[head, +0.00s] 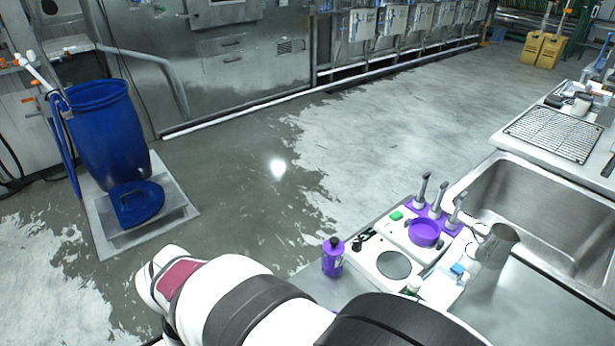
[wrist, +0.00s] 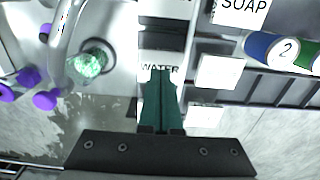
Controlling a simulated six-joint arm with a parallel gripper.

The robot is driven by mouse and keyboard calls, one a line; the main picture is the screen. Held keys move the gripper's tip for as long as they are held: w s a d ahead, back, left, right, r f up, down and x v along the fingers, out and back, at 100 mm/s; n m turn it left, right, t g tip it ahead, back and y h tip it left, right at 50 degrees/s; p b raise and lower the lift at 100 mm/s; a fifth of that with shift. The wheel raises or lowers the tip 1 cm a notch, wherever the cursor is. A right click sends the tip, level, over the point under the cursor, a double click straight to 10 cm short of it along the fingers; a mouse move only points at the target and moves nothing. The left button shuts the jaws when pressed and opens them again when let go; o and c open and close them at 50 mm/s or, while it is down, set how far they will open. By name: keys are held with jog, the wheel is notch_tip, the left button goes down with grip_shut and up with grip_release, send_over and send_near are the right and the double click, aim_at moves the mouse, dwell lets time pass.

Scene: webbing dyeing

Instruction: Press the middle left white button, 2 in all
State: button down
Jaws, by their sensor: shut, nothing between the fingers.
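In the wrist view my gripper (wrist: 162,78) has its dark green fingers together, with nothing between them. The tips lie over the edge of a panel beside the printed word "WATER". A square white button (wrist: 218,71) is to the right of the fingertips. I cannot tell which one is the middle left button, or whether either is pressed. In the head view neither the fingertips nor the buttons can be made out.
In the head view a purple bowl (head: 424,232), purple bottle (head: 333,258) and sink (head: 540,205) stand nearby.

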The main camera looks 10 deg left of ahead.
jog(key=shift+r, duration=0.1)
notch_tip(320, 180, up, 6)
jog(key=shift+f, duration=0.1)
dwell(0.3)
jog(key=d+r+m, duration=0.2)
jog(key=d+m, duration=0.2)
jog(key=d, duration=0.5)
jog(key=s+d+f+m+y, duration=0.1)
jog(key=s+d+m, duration=0.3)
jog(key=d, duration=0.3)
jog(key=s+d+m, duration=0.4)
jog(key=d+m, duration=0.2)
jog(key=d, duration=0.1)
jog(key=shift+s+d+f+m+y, duration=0.2)
jog(key=shift+d+f+m+y, duration=0.1)
jog(key=shift+f+y, duration=0.1)
